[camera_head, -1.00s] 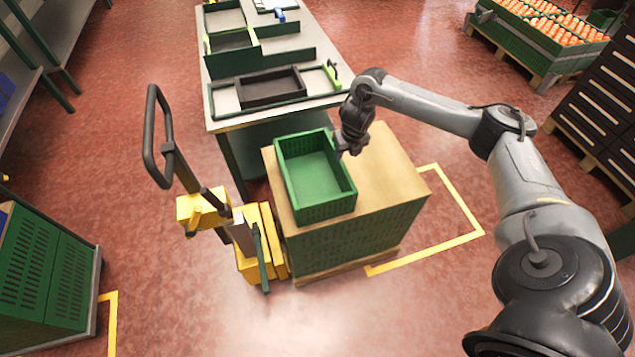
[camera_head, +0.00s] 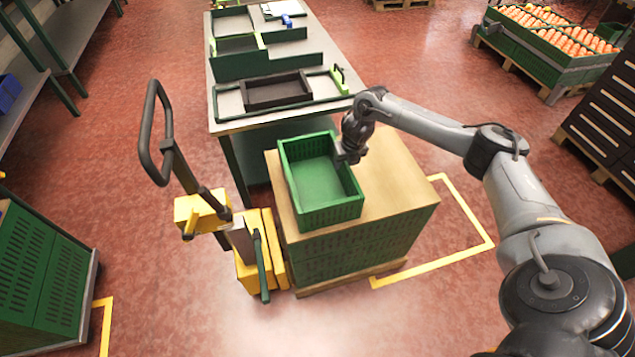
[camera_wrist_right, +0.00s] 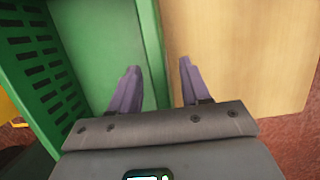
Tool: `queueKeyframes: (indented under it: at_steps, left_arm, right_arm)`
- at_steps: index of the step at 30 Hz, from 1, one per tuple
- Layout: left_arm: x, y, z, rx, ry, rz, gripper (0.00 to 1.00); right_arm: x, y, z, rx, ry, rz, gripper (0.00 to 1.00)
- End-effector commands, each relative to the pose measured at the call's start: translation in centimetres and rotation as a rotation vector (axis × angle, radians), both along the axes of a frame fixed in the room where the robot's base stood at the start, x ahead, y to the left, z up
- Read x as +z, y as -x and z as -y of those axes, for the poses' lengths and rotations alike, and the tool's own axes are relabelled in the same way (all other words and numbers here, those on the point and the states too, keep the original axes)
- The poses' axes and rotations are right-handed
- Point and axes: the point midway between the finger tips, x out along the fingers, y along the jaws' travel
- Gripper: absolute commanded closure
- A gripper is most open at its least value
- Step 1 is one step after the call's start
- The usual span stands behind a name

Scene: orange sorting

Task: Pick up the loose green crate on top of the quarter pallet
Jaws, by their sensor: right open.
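The loose green crate (camera_head: 322,186) is empty and sits upright on the wooden top (camera_head: 395,185) of the quarter pallet stack, at its left part. My right gripper (camera_head: 343,157) is at the crate's right wall in the head view. In the right wrist view the right gripper (camera_wrist_right: 158,82) is open, with one finger over the inside of the crate (camera_wrist_right: 95,45) and the other over the wooden top (camera_wrist_right: 235,50). The crate's wall runs between the fingers. Whether the fingers touch the wall I cannot tell. My left gripper is not in view.
A yellow pallet jack (camera_head: 203,212) with a black handle stands close at the left of the stack. A workbench (camera_head: 232,121) with trays is behind it. Crates of oranges (camera_head: 560,40) stand at the back right.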

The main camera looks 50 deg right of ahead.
Motion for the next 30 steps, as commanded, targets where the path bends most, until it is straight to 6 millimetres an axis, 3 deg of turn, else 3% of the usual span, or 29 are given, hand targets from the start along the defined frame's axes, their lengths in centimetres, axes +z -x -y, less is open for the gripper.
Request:
queueKeyframes:
  at_steps: [1, 6, 14, 24, 30]
  left_arm:
    - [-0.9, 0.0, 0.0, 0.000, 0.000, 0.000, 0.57]
    - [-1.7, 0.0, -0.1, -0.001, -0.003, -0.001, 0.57]
    - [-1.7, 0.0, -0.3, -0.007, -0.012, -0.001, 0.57]
    - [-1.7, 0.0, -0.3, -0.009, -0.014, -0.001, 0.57]
    - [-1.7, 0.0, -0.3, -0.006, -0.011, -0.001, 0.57]
  right_arm:
    - [-1.3, -0.1, 0.1, -0.002, -0.001, -0.002, 0.53]
    - [-3.0, -0.6, 0.4, -0.002, -0.001, -0.001, 0.53]
    - [-3.1, -0.6, 0.5, 0.000, 0.000, 0.000, 0.53]
    - [-3.1, -0.6, 0.5, -0.001, -0.001, -0.001, 1.00]
    - [-3.0, -0.7, 0.5, -0.001, -0.001, 0.002, 1.00]
